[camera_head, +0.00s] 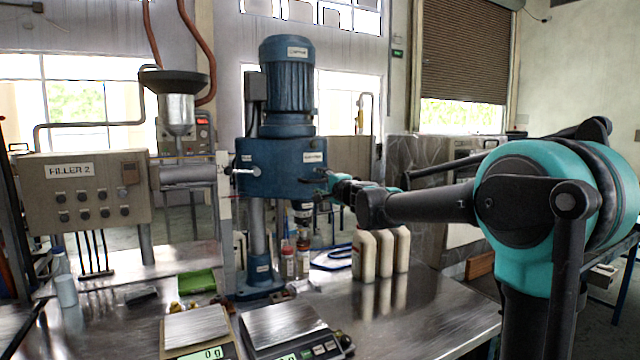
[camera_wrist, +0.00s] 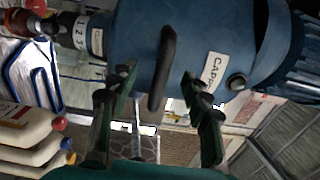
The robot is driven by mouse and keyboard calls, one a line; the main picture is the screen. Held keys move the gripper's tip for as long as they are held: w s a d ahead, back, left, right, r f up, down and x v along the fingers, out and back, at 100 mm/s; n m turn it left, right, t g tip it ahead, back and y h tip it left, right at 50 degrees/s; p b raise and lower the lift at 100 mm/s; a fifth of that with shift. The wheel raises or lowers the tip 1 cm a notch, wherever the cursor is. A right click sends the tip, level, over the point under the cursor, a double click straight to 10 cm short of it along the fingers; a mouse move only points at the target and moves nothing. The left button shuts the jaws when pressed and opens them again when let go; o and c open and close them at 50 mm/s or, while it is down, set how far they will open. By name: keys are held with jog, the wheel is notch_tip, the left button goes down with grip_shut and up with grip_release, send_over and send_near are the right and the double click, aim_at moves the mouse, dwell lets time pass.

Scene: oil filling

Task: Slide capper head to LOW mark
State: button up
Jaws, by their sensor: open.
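The blue capper head (camera_head: 280,166), with a ribbed motor on top, sits on a grey column (camera_head: 257,225) above the bench. In the wrist view the capper head (camera_wrist: 135,35) fills the upper middle, with a "CAPP..." label and a dark bar handle (camera_wrist: 163,72). My gripper (camera_head: 326,180) is at the right side of the head. In the wrist view my gripper (camera_wrist: 159,76) is open, one finger on each side of the handle; contact cannot be told. The small labels on the column are too small to read, so I cannot pick out the LOW mark.
Pale jugs (camera_head: 382,254) stand on the metal bench (camera_head: 400,315) below my arm. Small bottles (camera_head: 289,262) stand by the column. Two scales (camera_head: 285,325) are at the front. The Filler 2 box (camera_head: 85,190) and funnel (camera_head: 176,100) are at left.

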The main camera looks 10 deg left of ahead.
dwell(0.5)
jog(key=v, duration=0.9)
dwell(0.4)
jog(key=s+d+f+n+g+h, duration=0.2)
jog(key=s+d+f+n+g, duration=0.15)
jog(key=s+d+f, duration=0.6)
jog(key=s+d+f+n+g+h, duration=0.2)
jog(key=s+f+n, duration=0.35)
jog(key=f, duration=0.95)
jog(key=s+d+f+n+g+h, duration=0.25)
jog(key=s+d+f, duration=0.35)
jog(key=s+f, duration=0.5)
jog(key=s+d+f+g+h, duration=0.2)
jog(key=s+d+f+h, duration=0.1)
jog(key=s+d+f, duration=0.5)
jog(key=shift+d+f+g, duration=0.2)
jog(key=shift+d+g, duration=0.2)
jog(key=shift+w+h, duration=0.1)
jog(key=shift+h, duration=0.15)
